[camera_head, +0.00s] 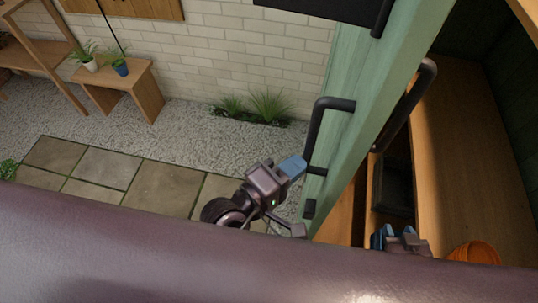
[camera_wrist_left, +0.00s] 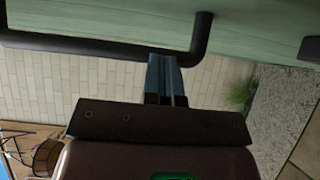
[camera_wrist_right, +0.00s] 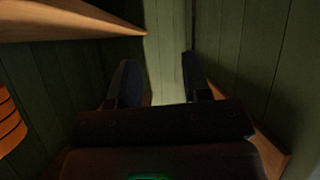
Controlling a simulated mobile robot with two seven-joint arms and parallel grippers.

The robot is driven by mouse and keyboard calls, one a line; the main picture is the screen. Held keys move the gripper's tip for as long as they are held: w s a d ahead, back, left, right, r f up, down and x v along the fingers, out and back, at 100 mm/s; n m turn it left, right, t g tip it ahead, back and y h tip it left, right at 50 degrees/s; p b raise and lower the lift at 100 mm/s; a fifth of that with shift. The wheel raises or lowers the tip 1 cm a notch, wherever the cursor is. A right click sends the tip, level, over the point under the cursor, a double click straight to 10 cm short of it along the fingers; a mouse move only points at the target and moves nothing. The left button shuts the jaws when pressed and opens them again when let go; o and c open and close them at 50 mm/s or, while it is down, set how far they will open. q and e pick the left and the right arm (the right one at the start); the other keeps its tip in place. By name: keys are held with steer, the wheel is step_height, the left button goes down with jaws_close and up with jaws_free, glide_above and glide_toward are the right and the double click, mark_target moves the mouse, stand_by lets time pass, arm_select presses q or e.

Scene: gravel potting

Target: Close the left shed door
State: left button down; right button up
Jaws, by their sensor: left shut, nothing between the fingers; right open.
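The green shed door (camera_head: 346,95) stands open, seen nearly edge-on. A dark bar handle (camera_head: 316,130) is on its left face and another dark handle (camera_head: 408,105) on its right side. My left gripper (camera_head: 296,167) is shut and empty, its blue fingertips beside the lower end of the left-face handle. In the left wrist view the fingertips (camera_wrist_left: 164,60) lie close to the handle bar (camera_wrist_left: 110,50); I cannot tell if they touch. My right gripper (camera_head: 398,238) is right of the door, over the shed interior. In the right wrist view its fingers (camera_wrist_right: 158,80) are apart and empty.
A wooden shelf (camera_head: 470,140) and an orange pot (camera_head: 474,253) are inside the shed at right. A wooden bench (camera_head: 125,85) with potted plants stands by the white brick wall (camera_head: 240,50). Gravel and paving slabs (camera_head: 105,165) lie open at left.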

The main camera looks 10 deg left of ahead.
arm_select(q)
steer(key=shift+d+r, duration=0.15)
steer(key=shift+d, duration=0.15)
steer(key=b+v, duration=0.2)
steer(key=v, duration=0.9)
steer(key=shift+a, duration=0.2)
